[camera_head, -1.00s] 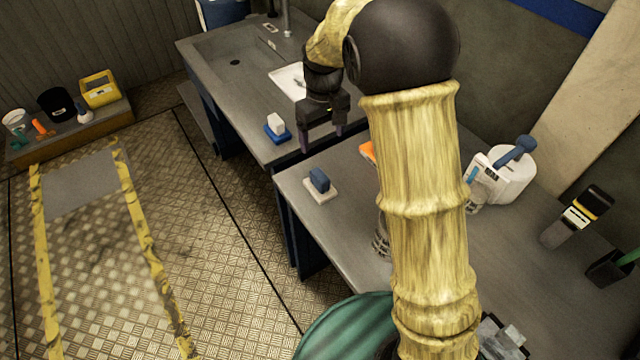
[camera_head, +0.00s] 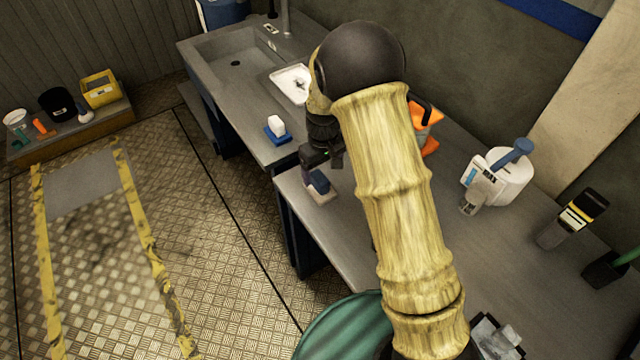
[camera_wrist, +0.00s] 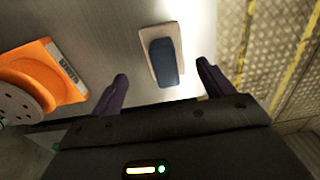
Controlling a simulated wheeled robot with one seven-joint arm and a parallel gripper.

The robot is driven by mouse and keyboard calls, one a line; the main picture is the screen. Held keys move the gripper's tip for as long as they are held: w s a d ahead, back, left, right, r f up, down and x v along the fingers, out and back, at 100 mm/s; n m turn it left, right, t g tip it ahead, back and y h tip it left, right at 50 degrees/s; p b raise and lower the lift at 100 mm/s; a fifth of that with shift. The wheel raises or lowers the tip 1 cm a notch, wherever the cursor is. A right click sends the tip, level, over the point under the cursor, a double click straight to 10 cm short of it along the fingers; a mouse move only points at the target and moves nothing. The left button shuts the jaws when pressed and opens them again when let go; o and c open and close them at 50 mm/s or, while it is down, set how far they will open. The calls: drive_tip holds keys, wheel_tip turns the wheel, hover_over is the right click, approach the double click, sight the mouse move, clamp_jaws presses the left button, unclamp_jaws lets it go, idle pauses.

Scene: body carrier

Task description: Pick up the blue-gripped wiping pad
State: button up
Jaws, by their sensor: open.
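The blue-gripped wiping pad (camera_head: 319,186) has a blue grip on a pale base and lies on the near grey bench, close to its left edge. In the wrist view the pad (camera_wrist: 163,62) lies ahead of my gripper (camera_wrist: 162,84), roughly between the lines of its two dark purple fingers. The fingers are apart with nothing between them. In the head view my gripper (camera_head: 318,168) is just above and behind the pad and partly overlaps it. I cannot tell the exact height between them.
A white-gripped pad on a blue base (camera_head: 277,130) sits on the sink bench (camera_head: 228,88). An orange object (camera_head: 428,125) stands behind my arm and shows in the wrist view (camera_wrist: 40,75). A white canister (camera_head: 500,176) stands farther right. A gap separates the benches.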

sight(320, 177)
drive_tip(key=shift+f, duration=0.2)
drive_tip(key=shift+f, duration=0.1)
drive_tip(key=shift+s+a+f+p, duration=0.1)
drive_tip(key=shift+f+p, duration=0.15)
drive_tip(key=shift+f, duration=0.6)
drive_tip(key=shift+w+a+f+p, duration=0.15)
drive_tip(key=shift+f+p, duration=0.1)
drive_tip(key=shift+f, duration=0.55)
drive_tip(key=shift+s+a+f+p, duration=0.15)
drive_tip(key=shift+f+p, duration=0.1)
drive_tip(key=shift+f, duration=0.6)
drive_tip(key=shift+c, duration=0.2)
drive_tip(key=c, duration=1.1)
